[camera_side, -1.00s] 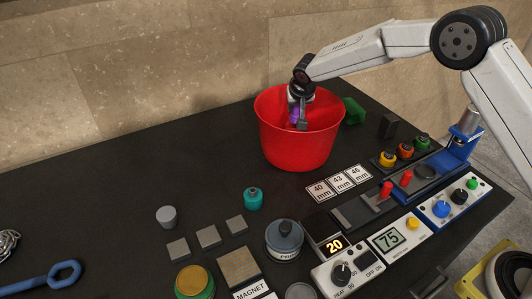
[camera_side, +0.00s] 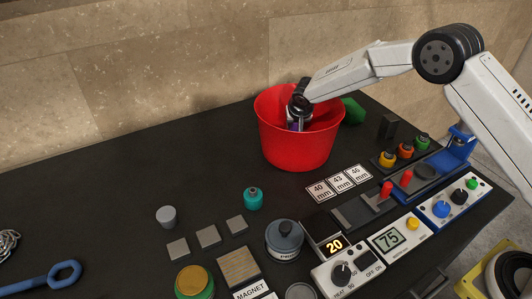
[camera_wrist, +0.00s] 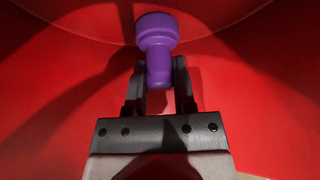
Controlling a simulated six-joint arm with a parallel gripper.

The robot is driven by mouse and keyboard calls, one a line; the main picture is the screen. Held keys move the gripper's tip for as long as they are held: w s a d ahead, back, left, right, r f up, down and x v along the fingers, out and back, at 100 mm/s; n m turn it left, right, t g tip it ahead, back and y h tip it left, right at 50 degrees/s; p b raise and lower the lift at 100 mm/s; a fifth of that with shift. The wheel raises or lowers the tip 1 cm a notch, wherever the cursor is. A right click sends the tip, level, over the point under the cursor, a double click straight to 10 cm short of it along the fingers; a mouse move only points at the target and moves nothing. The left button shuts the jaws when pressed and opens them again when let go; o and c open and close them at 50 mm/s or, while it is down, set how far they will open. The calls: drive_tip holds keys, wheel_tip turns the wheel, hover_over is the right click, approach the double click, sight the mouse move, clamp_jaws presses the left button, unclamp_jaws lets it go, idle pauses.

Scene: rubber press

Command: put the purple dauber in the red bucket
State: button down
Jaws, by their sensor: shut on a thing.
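The red bucket (camera_side: 295,145) stands on the dark table towards the back in the side view. My gripper (camera_side: 296,124) reaches down inside its mouth, and the bucket's front wall hides the fingertips. In the wrist view my gripper (camera_wrist: 160,80) is shut on the purple dauber (camera_wrist: 157,38), with a finger on each side of its narrow end.
The control panels (camera_side: 388,241) and a press with red handles (camera_side: 386,190) fill the right front. The table left of the bucket is clear.

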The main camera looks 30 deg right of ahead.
drive_tip(key=shift+f, duration=0.15)
drive_tip(key=shift+c, duration=2.2)
unclamp_jaws()
drive_tip(key=shift+v, duration=0.95)
wheel_tip(320, 180, up, 8)
drive_tip(key=shift+s, duration=0.25)
drive_tip(key=shift+a, duration=0.15)
